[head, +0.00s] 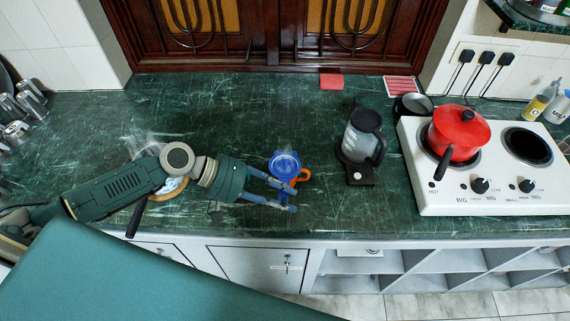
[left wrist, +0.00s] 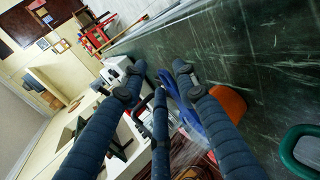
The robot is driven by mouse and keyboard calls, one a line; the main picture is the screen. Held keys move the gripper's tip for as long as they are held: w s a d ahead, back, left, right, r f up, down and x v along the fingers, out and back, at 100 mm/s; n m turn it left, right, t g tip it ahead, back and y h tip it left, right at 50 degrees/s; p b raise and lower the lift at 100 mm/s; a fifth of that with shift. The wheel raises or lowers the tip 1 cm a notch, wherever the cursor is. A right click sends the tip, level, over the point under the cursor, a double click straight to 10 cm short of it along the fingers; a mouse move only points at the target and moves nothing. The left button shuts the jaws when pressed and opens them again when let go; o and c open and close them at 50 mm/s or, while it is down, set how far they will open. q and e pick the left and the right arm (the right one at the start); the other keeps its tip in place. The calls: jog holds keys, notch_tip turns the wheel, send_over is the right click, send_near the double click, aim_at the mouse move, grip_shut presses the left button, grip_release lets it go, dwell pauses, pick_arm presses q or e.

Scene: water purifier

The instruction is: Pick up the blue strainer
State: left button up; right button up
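The blue strainer (head: 286,162) is at the middle of the green counter, with a round bowl at the back and a blue part reaching forward to my fingertips. Its bowl seems to rest on an orange cup, whose orange handle (head: 303,175) shows on the right. My left gripper (head: 287,198) is at the front of the strainer, fingers spread, with the blue part seeming to lie between the tips. In the left wrist view the blue strainer (left wrist: 187,112) is close to the right-hand finger, and the orange cup (left wrist: 230,102) is beyond it. Contact is unclear. My right gripper is out of view.
A blender-like jug (head: 362,138) on a dark base stands to the right. Further right, a white stove (head: 455,198) carries a red pot (head: 459,130). A black cup (head: 412,107) is behind. The counter's front edge is close below my gripper; its back left is clear.

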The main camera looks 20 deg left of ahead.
pick_arm(q)
jog(key=shift+f, duration=0.1)
grip_shut()
dwell(0.3)
notch_tip(320, 180, up, 20)
jog(key=b, duration=0.2)
